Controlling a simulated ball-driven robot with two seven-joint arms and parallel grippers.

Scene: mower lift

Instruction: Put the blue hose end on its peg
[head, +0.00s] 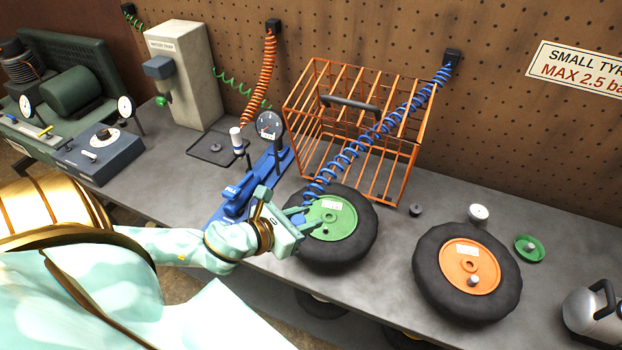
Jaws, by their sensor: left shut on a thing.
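The blue coiled hose (385,128) runs from a black wall mount at the upper right, past the orange wire cage, down to the green-hubbed wheel. Its lower end is at my left gripper (305,219), mostly hidden by the fingers. My left gripper is shut on this hose end, over the left part of the green hub (330,216). Whether the hose end touches the wheel's valve, I cannot tell. I cannot make out for certain which part is the blue hose's peg. My right gripper is not in view.
The orange wire cage (409,160) stands behind the wheel. A blue pump stand with a gauge (270,125) is to its left. An orange-hubbed wheel (468,267) lies to the right, near small caps and a green dish (529,249). Bare bench shows at the back right.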

